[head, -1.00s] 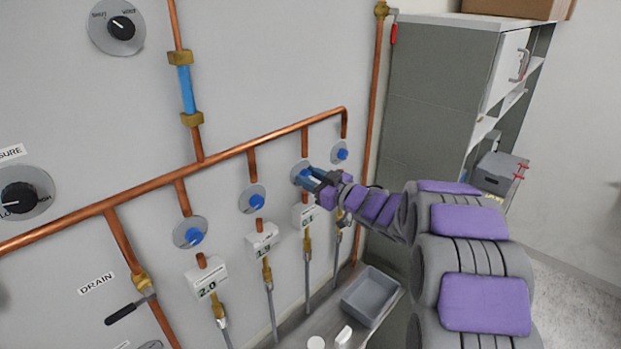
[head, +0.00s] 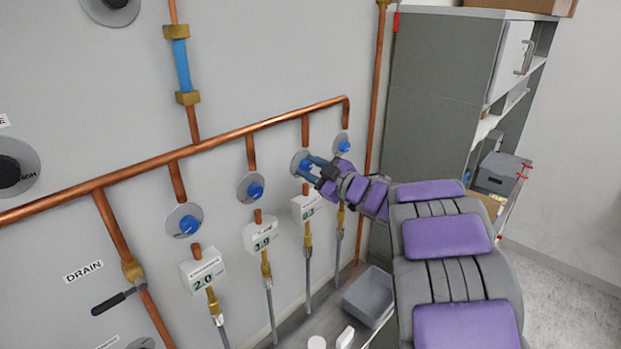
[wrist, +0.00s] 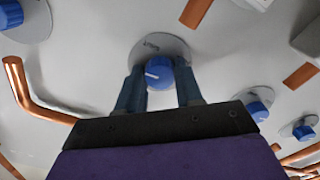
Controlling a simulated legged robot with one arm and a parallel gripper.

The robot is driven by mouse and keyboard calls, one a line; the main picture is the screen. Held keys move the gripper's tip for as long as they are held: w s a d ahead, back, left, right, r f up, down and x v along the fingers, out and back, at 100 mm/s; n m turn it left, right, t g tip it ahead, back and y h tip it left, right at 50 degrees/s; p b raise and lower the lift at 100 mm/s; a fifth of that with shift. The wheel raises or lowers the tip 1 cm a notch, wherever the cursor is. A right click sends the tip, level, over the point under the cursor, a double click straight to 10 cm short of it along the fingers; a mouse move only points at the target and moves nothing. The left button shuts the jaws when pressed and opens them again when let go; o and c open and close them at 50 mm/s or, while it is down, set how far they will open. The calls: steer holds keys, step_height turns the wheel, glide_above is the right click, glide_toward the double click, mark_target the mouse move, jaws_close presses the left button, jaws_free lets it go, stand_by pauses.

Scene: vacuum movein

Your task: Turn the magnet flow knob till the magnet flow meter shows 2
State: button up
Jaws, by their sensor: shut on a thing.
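In the head view, several blue knobs on round grey plates sit in a row under a copper pipe. My gripper (head: 313,168) is at the third knob from the left (head: 304,165). In the wrist view, my gripper (wrist: 158,80) has its two fingers on either side of that blue knob (wrist: 158,72), shut on it. A white pointer line shows on the knob's face. Below it, the third white meter (head: 306,208) has a small display, too blurred to read surely, and its label is unreadable. The meters to the left (head: 203,270) and (head: 262,238) read 2.0 and 1.9.
The copper pipe (head: 240,132) runs across the wall above the knobs. Another blue knob (head: 343,145) sits close to the right of my gripper. A grey cabinet (head: 440,100) stands to the right. A grey bin (head: 369,295) sits below on a ledge.

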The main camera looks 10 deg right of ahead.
steer(key=n+b, duration=0.2)
steer(key=f+n+b, duration=0.1)
steer(key=n+b, duration=0.2)
steer(key=shift+n, duration=0.3)
steer(key=n+b, duration=0.4)
steer(key=shift+s+n+b, duration=0.1)
steer(key=shift+n+b, duration=1.15)
steer(key=shift+n, duration=0.25)
steer(key=shift+r, duration=0.1)
steer(key=o, duration=1)
steer(key=shift+r, duration=0.1)
steer(key=shift+o, duration=0.2)
steer(key=shift+r, duration=0.1)
steer(key=shift+s, duration=0.1)
